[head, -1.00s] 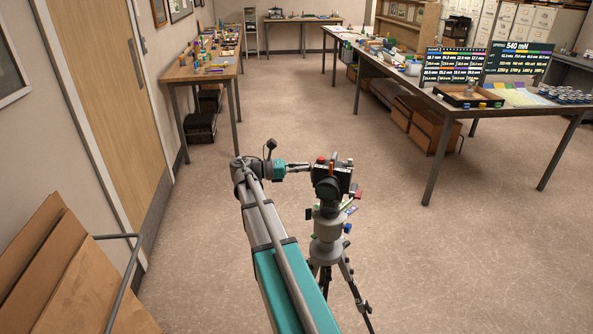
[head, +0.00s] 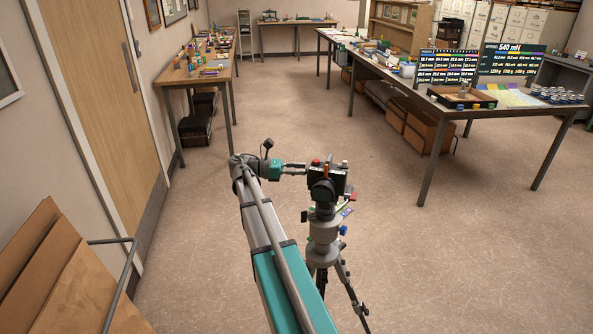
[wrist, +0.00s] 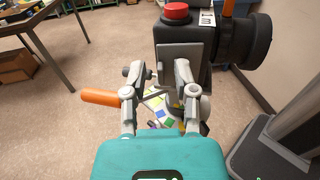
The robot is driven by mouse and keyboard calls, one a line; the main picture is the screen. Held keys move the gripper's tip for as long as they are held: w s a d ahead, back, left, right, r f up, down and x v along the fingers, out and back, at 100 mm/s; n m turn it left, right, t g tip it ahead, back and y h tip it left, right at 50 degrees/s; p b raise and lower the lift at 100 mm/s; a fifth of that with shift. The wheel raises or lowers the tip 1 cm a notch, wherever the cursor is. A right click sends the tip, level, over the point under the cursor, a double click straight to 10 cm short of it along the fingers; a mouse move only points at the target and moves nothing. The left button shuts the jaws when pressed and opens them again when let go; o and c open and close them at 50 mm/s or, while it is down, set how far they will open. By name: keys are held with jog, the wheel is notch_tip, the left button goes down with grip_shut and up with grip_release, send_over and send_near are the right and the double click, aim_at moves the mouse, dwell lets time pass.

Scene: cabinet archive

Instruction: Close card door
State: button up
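A dark camera (head: 328,182) with a red button on top stands on a grey tripod (head: 323,232). In the wrist view the camera (wrist: 206,45) fills the top right, its black lens pointing right. A flat grey panel (wrist: 178,62), which looks like the card door, shows on its near side; I cannot tell whether it is fully shut. My gripper (wrist: 160,76) is open, its two fingers apart in front of the panel and the right one overlapping it. Contact cannot be made out. In the head view my gripper (head: 300,168) is just left of the camera.
An orange handle (wrist: 101,97) sticks out left, beside my left finger. Coloured cards (wrist: 162,112) hang below the camera. Leaning boards (head: 55,270) and a metal rail stand at the left. Work tables (head: 472,112) are farther off, with open floor between.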

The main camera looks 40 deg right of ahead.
jog(key=shift+s+a+f, duration=0.1)
jog(key=shift+a+f, duration=0.05)
jog(key=c, duration=0.5)
jog(key=shift+a+f, duration=0.15)
jog(key=shift+f, duration=0.05)
grip_shut()
notch_tip(320, 180, down, 4)
jog(key=s+a+t+y+p, duration=0.2)
jog(key=s+t+y+p, duration=0.1)
jog(key=t+y+p, duration=0.55)
jog(key=d+r+t+y+p, duration=0.2)
jog(key=r+t+y+p, duration=0.1)
jog(key=r+p, duration=0.4)
jog(key=d+r+t+y+p, duration=0.3)
jog(key=r+p, duration=0.4)
jog(key=p, duration=0.5)
jog(key=shift+w+r+y, duration=0.4)
jog(key=shift+w+y, duration=0.05)
jog(key=shift+y, duration=0.2)
